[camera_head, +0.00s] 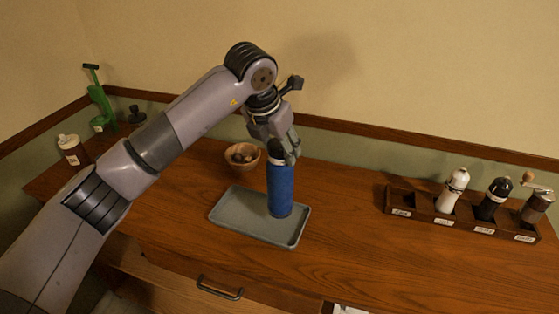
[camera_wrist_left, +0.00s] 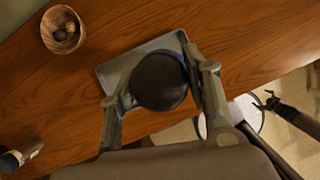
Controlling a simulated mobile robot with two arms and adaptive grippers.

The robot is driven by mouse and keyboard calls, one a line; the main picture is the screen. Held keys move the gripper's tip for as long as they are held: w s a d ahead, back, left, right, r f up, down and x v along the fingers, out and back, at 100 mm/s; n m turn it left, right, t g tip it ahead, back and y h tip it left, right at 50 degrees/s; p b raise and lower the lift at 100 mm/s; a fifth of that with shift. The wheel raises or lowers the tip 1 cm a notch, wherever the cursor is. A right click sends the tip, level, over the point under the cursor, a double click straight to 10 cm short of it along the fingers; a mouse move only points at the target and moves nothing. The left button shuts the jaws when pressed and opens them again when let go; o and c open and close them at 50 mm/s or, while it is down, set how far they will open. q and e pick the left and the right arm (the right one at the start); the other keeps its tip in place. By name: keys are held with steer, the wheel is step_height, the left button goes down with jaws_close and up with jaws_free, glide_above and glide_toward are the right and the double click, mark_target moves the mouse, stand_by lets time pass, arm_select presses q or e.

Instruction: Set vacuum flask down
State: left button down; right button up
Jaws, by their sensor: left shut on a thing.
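The vacuum flask (camera_head: 280,188) is blue with a dark top and stands upright at the grey tray (camera_head: 236,222), over its right part. Its base appears to meet the tray floor, though a small gap cannot be ruled out. My left gripper (camera_head: 284,152) is shut on the flask's upper end from above. In the left wrist view the flask's round black top (camera_wrist_left: 159,81) sits between the two fingers, with the grey tray (camera_wrist_left: 112,76) behind it. My right gripper (camera_wrist_left: 264,101) seems to show small at the right of the left wrist view, its jaws apart.
A wooden bowl (camera_head: 242,156) with small round items stands just behind the tray. A wooden rack (camera_head: 424,213) with a white mill, a black mill and a grinder stands at the right. The counter between tray and rack is clear.

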mark_target(279, 165)
arm_select(q)
steer(key=shift+f, duration=0.55)
step_height(279, 165, down, 4)
steer(key=shift+r+p, duration=0.2)
steer(key=shift+p, duration=0.3)
steer(key=shift+f, duration=0.1)
steer(key=shift+f+b, duration=0.1)
steer(key=shift+b, duration=0.2)
steer(key=c, duration=0.9)
jaws_free()
steer(key=shift+o, duration=0.2)
arm_select(e)
steer(key=shift+a+r, duration=0.3)
steer(key=shift+r, duration=0.1)
steer(key=shift+d, duration=0.2)
